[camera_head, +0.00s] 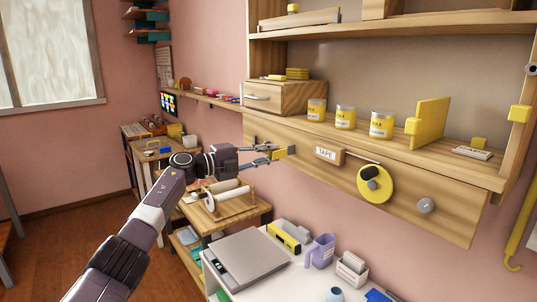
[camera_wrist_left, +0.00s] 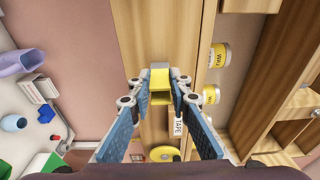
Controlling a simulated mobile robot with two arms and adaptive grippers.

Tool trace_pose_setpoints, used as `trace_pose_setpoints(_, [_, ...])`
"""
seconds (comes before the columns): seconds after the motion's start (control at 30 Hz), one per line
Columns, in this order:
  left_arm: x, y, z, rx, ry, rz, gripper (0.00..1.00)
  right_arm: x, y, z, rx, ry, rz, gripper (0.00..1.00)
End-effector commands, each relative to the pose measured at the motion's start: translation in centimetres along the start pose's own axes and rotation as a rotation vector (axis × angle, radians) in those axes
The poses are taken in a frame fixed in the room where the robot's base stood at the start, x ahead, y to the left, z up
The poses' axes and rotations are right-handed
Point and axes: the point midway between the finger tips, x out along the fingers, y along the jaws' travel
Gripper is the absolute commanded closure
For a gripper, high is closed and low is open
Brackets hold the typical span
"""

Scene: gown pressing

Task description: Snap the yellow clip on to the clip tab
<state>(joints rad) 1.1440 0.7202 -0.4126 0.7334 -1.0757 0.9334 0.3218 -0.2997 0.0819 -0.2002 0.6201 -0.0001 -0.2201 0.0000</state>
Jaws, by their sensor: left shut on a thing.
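My left gripper (camera_head: 272,157) reaches in from the left to the front of the wooden panel below the shelf. It is shut on the yellow clip (camera_head: 291,150), which shows just beyond the fingertips. In the left wrist view the yellow clip (camera_wrist_left: 159,80) sits between the fingertips of my left gripper (camera_wrist_left: 158,92), in front of the wood. A small pale piece (camera_wrist_left: 160,65) shows at the clip's far end; I cannot tell whether it is the clip tab or whether the clip touches it. My right gripper is not in view.
A TAPE sign (camera_head: 326,154) and a round yellow tape roll (camera_head: 375,184) are on the panel to the right. Yellow WAX jars (camera_head: 345,117) stand on the shelf above. A white table (camera_head: 210,272) with a grey flat device (camera_head: 246,257) is below.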

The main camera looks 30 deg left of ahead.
Motion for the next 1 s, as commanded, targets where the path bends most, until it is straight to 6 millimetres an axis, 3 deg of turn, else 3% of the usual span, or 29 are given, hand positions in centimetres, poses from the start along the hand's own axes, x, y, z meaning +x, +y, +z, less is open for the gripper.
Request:
trace_pose_setpoints(0.7, [2.5, 0.0, 0.3, 0.001, 0.002, 0.0, 1.0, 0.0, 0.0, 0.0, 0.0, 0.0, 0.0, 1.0])
trace_pose_setpoints(1.0, [2.8, 0.0, 0.2, 0.002, 0.002, 0.001, 1.0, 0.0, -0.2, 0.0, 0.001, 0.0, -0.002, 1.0])
